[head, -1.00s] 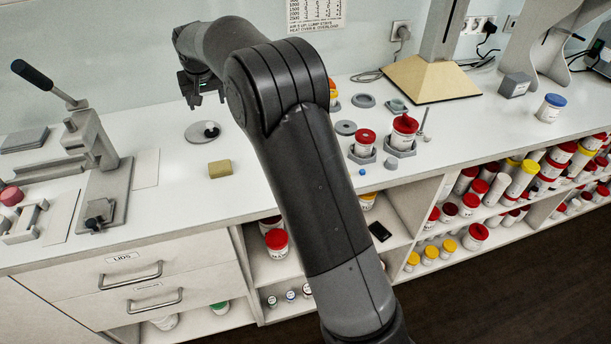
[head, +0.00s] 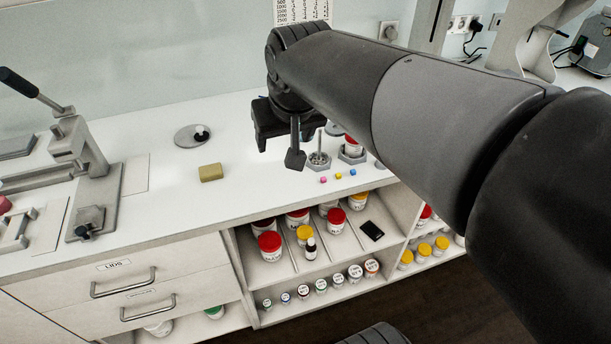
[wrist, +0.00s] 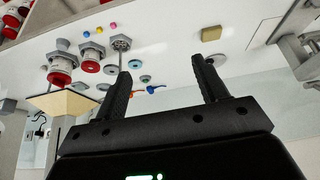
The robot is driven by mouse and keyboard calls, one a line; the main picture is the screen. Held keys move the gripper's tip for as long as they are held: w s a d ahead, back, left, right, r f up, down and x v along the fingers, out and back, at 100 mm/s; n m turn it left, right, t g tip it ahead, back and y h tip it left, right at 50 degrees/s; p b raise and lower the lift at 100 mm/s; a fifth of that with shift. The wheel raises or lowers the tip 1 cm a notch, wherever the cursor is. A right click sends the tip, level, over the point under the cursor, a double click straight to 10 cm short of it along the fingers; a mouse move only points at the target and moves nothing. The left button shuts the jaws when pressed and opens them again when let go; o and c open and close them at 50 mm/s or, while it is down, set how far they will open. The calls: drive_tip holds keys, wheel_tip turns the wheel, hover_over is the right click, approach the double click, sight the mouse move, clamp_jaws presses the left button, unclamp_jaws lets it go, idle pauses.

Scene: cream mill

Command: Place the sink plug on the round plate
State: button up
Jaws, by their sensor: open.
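The round plate (head: 184,138) is a flat grey disc on the white bench, left of my gripper in the head view. A small dark piece with a pale part, apparently the sink plug (head: 201,133), sits on its right side. In the wrist view the round plate (wrist: 218,60) shows beside the right fingertip, which partly covers it; I cannot make out the plug there. My gripper (head: 279,152) is above the bench, right of the plate and apart from it. Its fingers are open with nothing between them, as the wrist view shows too (wrist: 161,70).
A tan block (head: 211,172) lies in front of the plate. Hexagonal holders, red-lidded jars (head: 353,141) and small coloured cubes (head: 338,175) stand right of my gripper. A lever press (head: 85,165) stands at the left. The bench between plate and gripper is clear.

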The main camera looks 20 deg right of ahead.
drive_tip(key=s+d+f, duration=0.2)
drive_tip(key=s+f, duration=0.3)
drive_tip(key=s, duration=0.7)
drive_tip(key=shift+f, duration=0.3)
drive_tip(key=shift+w, duration=0.1)
idle(0.3)
